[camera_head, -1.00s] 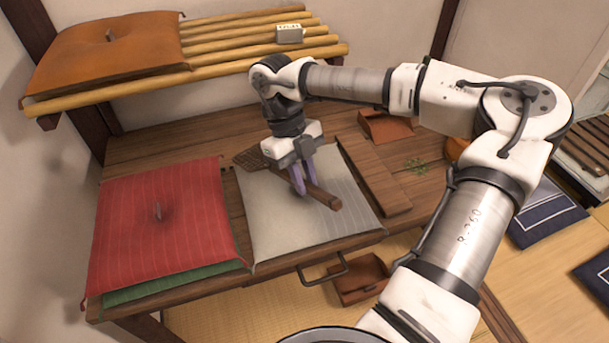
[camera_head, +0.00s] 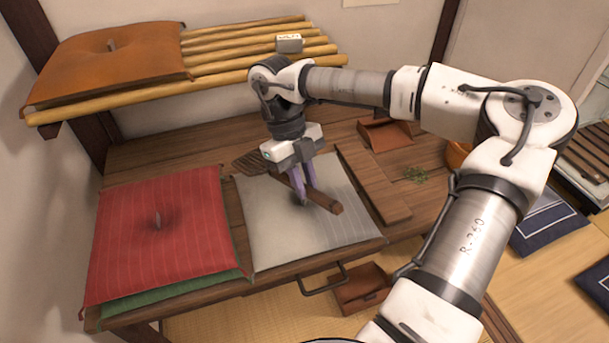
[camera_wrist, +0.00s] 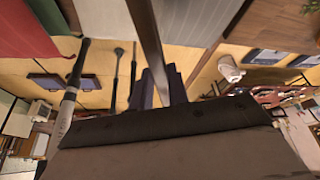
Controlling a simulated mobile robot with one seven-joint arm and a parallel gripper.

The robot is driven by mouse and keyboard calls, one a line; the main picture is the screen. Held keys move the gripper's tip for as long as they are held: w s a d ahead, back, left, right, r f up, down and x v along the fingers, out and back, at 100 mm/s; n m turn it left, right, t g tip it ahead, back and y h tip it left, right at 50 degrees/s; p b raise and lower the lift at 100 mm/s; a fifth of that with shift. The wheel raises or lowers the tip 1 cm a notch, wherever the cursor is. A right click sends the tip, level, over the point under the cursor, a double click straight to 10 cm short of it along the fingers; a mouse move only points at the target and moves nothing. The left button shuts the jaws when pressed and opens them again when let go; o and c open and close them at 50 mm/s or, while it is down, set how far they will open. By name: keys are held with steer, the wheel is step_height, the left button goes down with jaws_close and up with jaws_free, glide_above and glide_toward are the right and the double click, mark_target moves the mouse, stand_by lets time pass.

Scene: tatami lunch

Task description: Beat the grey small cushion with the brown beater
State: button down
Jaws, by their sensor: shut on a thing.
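The grey small cushion (camera_head: 281,226) lies flat on the wooden bench, right of the red cushion. My gripper (camera_head: 303,192) is over its middle, shut on the handle of the brown beater (camera_head: 324,200). The beater lies slantwise across the cushion. Its handle end points to the lower right, and its slatted head (camera_head: 258,161) is behind my gripper at the cushion's back edge. I cannot tell whether the beater touches the cushion. In the wrist view, the grey cushion (camera_wrist: 93,14) shows at the upper left; the jaws' hold is not clear there.
The red cushion (camera_head: 175,205) lies on a green one (camera_head: 165,293) at the left. A shelf of poles (camera_head: 225,69) with an orange cushion (camera_head: 95,62) hangs above the bench. A plank (camera_head: 375,190) and a brown tray (camera_head: 385,133) are to the right. A drawer handle (camera_head: 322,279) sticks out in front.

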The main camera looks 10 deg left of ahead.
step_height(320, 180, down, 3)
steer(key=shift+f+b, duration=0.1)
steer(key=shift+b, duration=0.55)
step_height(320, 180, up, 10)
steer(key=p, duration=0.6)
steer(key=shift+f+p, duration=0.1)
steer(key=shift+p, duration=0.25)
steer(key=shift+f, duration=0.15)
